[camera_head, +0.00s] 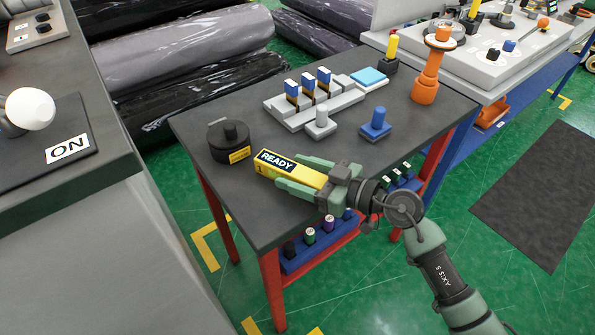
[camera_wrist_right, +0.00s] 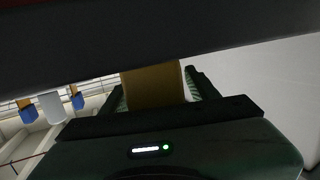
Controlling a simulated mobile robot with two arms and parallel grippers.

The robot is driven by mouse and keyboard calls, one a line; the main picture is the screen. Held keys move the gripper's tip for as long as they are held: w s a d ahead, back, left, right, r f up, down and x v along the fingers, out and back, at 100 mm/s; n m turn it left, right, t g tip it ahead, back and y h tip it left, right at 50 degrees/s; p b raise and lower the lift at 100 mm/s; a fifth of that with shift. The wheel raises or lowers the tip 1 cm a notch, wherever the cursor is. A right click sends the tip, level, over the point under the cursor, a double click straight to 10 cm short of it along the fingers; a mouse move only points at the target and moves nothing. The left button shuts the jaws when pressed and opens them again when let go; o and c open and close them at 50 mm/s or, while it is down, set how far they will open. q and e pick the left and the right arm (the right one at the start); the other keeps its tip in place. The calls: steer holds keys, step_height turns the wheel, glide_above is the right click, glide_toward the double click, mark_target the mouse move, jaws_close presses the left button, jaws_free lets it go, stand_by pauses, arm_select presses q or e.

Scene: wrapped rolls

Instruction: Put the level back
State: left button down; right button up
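The level (camera_head: 290,167) is a yellow bar with a dark READY label. It is at the front left of the dark table, slanting toward the table's front edge. My right gripper (camera_head: 302,177) has one finger along each long side of it and appears shut on it. In the right wrist view the yellow bar (camera_wrist_right: 152,86) stands between the fingers, with a narrow pale strip beside the right one. I cannot tell whether the level touches the tabletop. My left gripper is not in view.
A black round holder (camera_head: 228,143) with a yellow label stands left of the level. Behind are a grey rack (camera_head: 315,108), a grey knob piece (camera_head: 319,124), a blue piece (camera_head: 375,126) and an orange stand (camera_head: 428,75). A grey counter (camera_head: 70,190) is at the left.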

steer(key=v, duration=1.1)
steer(key=shift+s+d, duration=0.1)
steer(key=shift+d, duration=0.15)
steer(key=shift+s+d+r, duration=0.15)
steer(key=shift+d+r, duration=0.05)
